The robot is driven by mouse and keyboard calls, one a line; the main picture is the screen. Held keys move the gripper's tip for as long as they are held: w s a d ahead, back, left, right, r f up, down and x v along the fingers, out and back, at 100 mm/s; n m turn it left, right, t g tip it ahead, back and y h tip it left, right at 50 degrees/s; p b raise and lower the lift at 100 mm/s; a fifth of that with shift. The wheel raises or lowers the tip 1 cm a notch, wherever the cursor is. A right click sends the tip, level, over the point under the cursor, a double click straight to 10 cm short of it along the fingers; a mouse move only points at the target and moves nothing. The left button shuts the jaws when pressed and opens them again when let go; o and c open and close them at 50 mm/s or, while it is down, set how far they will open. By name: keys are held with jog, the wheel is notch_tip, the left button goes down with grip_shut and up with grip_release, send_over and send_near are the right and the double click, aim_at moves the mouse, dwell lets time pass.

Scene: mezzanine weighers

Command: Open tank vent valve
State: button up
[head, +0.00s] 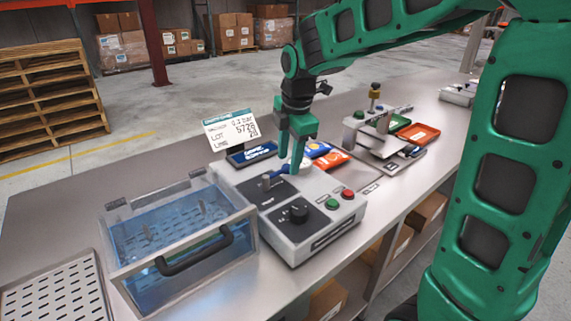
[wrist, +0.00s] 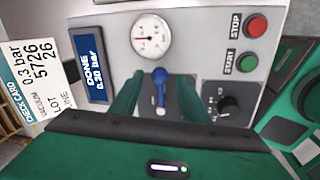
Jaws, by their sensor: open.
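The vent valve has a blue lever (wrist: 160,88) on the grey control box (head: 325,222), below the round gauge (wrist: 151,37) in the wrist view. In the head view the blue lever (head: 283,170) shows beside my fingertips, above a dark plate on the box top. My gripper (head: 293,163) points down at the box. In the wrist view my gripper (wrist: 158,92) is open, with one green finger on each side of the lever. I cannot tell whether either finger touches it.
The display (wrist: 90,68) reads DONE 0.30 bar, and a check card (head: 232,130) stands by it. A black knob (head: 298,211), green button (head: 332,203) and red button (head: 347,193) are close by. A weigher (head: 378,142) and trays stand farther right.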

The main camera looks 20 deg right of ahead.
jog(key=shift+w+f, duration=0.25)
jog(key=shift+f, duration=0.95)
jog(key=shift+c, duration=0.7)
grip_shut()
jog(key=shift+a, duration=0.3)
jog(key=shift+w+d, duration=0.1)
jog(key=shift+d, duration=0.05)
